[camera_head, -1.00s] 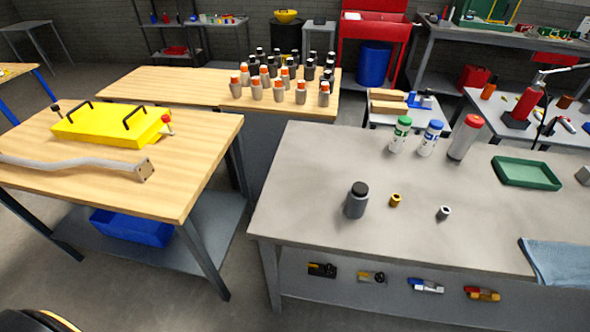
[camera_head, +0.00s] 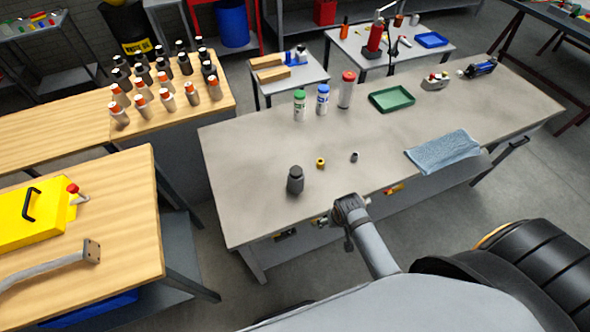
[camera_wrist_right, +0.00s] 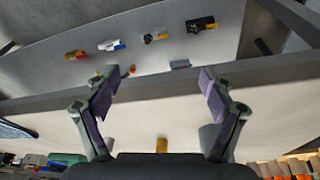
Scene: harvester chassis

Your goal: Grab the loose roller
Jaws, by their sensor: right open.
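The loose roller, a dark grey cylinder with a darker top (camera_head: 295,180), stands upright on the grey workbench (camera_head: 250,200) near its left front edge. My right gripper (camera_head: 348,208) is at the bench's front edge, right of the roller and apart from it. In the right wrist view the gripper (camera_wrist_right: 157,85) is open, with nothing between its purple-padded fingers. There a grey shape that looks like the roller (camera_wrist_right: 207,136) is partly hidden behind the right-hand finger. My left gripper is not in view.
A brass ring (camera_head: 320,162) and a small silver ring (camera_head: 354,157) are near the roller. Several capped rollers (camera_head: 167,98) stand on a wooden table. Tools (camera_wrist_right: 155,38) lie on the lower shelf.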

